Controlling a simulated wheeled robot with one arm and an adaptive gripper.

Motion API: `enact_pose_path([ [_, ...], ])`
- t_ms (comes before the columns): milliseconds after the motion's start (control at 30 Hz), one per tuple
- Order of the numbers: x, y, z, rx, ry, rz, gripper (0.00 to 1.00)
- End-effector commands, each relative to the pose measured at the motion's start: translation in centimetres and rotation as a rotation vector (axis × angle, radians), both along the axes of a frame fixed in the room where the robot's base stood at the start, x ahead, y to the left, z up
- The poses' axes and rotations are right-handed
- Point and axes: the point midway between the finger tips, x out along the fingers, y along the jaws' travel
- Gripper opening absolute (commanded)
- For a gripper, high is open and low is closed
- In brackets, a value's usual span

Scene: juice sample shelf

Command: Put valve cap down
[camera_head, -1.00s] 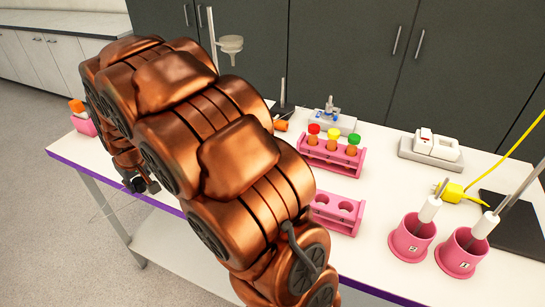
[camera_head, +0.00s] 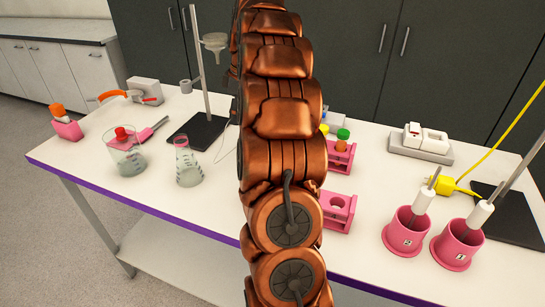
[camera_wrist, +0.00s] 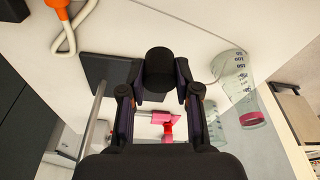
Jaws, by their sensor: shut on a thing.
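In the wrist view, my gripper (camera_wrist: 160,84) has its two dark fingers closed on a black cylinder, which I take to be the valve cap (camera_wrist: 159,66). The cap's round end faces the camera, between the fingertips. It appears above the white table, but its height is unclear. In the head view my copper arm stands across the middle of the picture, and the gripper and the cap are not visible there.
Pink racks (camera_head: 335,215) and pink pots (camera_head: 405,237) are on the right. White table is clear at front left.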

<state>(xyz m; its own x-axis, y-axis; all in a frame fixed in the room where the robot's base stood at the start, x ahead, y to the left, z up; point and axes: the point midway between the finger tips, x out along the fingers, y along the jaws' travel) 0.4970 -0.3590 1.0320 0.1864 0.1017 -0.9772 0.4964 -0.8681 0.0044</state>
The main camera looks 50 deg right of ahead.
Motion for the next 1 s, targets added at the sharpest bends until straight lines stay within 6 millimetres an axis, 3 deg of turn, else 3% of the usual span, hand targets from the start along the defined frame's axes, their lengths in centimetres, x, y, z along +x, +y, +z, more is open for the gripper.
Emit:
enact_pose_path([
  [100,-1.1,-1.2,0.2,-0.002,0.007,0.015,0.04],
  [267,-1.4,-1.5,-0.2,-0.001,0.01,0.023,0.04],
  [600,-1.5,-1.4,-4.7,0.003,0.013,0.021,0.04],
  [1000,-1.5,-1.4,-8.4,0.0,0.012,0.022,0.04],
])
